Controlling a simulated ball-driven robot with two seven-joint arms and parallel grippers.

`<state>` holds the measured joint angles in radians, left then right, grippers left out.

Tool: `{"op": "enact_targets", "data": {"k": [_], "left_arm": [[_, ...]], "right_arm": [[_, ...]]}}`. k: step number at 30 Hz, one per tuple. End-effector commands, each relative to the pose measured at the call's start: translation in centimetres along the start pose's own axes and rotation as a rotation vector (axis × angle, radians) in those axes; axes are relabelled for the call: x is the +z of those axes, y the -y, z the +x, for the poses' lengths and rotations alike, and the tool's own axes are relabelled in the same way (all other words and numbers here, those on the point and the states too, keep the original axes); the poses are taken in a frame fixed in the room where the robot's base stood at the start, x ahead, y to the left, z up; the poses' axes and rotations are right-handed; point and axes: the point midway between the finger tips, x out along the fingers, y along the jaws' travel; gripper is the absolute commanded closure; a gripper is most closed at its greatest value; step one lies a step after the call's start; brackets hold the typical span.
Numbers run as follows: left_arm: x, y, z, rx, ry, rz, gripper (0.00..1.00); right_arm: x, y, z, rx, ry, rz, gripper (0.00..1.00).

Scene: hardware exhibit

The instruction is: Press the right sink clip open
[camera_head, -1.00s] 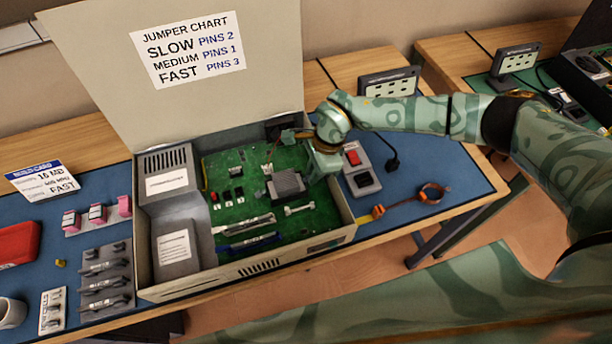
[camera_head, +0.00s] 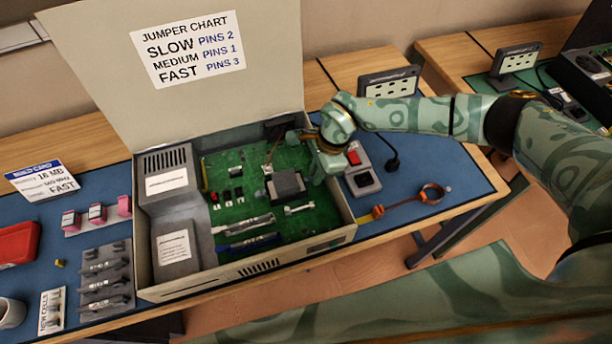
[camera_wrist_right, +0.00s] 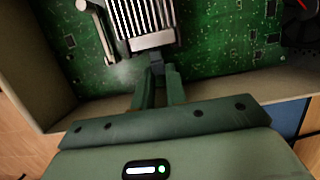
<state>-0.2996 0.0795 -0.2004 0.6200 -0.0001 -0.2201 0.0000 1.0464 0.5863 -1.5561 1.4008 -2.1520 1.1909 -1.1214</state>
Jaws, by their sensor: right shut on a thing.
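The heat sink (camera_head: 287,187) is a grey finned block on the green circuit board (camera_head: 233,168) in the open beige case. It also shows in the right wrist view (camera_wrist_right: 142,18). My right gripper (camera_head: 314,179) is inside the case at the heat sink's right side. In the right wrist view its two fingers (camera_wrist_right: 157,75) are close together on a small dark tab, the right sink clip (camera_wrist_right: 157,58), at the heat sink's near edge. The fingers partly hide the clip, and I cannot tell whether it is open. My left gripper is not in view.
The case wall (camera_wrist_right: 35,50) and front rim (camera_head: 250,275) surround the board. A grey switch box (camera_head: 362,177) with a red button stands right of the case. An orange-and-brown strap (camera_head: 430,193) lies on the blue mat. Small parts trays lie left of the case.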

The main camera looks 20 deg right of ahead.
Motion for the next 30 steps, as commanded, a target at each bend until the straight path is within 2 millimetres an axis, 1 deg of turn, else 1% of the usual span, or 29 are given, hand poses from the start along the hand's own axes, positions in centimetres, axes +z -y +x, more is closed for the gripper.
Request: {"op": "enact_targets", "data": {"k": [17, 18, 19, 30], "left_arm": [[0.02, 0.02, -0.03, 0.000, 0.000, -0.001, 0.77], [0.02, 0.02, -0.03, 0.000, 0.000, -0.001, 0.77], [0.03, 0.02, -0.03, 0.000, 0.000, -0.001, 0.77], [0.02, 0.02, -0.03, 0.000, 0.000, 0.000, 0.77]], "right_arm": [[-0.47, -0.01, 0.17, 0.001, -0.004, 0.002, 0.95], [-0.47, -0.01, 0.17, 0.000, -0.004, 0.002, 0.84], [-0.47, -0.01, 0.17, 0.000, -0.004, 0.002, 0.77], [-0.29, 0.00, 0.13, 0.000, -0.001, 0.000, 0.77]]}}
